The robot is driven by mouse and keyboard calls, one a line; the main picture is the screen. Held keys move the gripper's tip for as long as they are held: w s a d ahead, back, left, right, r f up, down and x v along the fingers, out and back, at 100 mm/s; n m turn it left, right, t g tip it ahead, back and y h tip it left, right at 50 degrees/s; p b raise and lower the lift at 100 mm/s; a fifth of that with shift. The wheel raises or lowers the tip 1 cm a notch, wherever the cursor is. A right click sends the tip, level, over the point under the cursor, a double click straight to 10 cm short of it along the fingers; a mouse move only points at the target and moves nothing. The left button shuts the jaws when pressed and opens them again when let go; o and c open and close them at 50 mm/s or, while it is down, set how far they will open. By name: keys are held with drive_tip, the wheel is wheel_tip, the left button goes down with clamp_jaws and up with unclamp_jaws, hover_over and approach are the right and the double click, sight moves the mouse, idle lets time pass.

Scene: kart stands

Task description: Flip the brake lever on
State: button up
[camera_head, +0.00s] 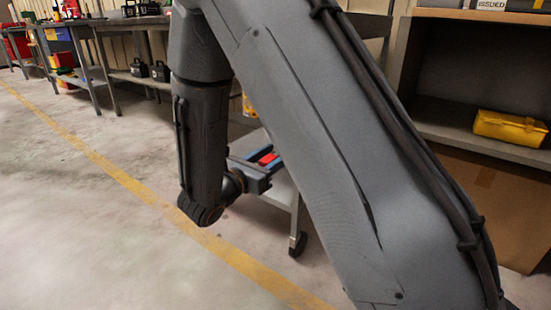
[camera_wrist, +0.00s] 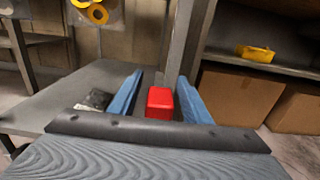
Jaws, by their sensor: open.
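My gripper (camera_wrist: 159,79) is open, with one blue finger on each side of a red block-shaped part (camera_wrist: 159,102) in the wrist view. The red part lies between the fingers, with a gap to the left finger; whether it touches the right one I cannot tell. It may be the brake lever's grip, but the lever's shaft and pivot are not clear. In the head view, my gripper (camera_head: 262,160) is partly hidden behind my arm, and the red part (camera_head: 268,158) shows beside a blue finger.
A grey cart top (camera_wrist: 60,100) extends left, with a small dark item (camera_wrist: 97,99) on it. A grey post (camera_wrist: 178,45) rises behind the red part. A shelf with a yellow case (camera_head: 510,128) stands right. Workbenches (camera_head: 120,25) line the back; the left floor is clear.

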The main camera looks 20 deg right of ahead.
drive_tip(key=shift+w+d, duration=0.2)
drive_tip(key=shift+d, duration=0.15)
clamp_jaws()
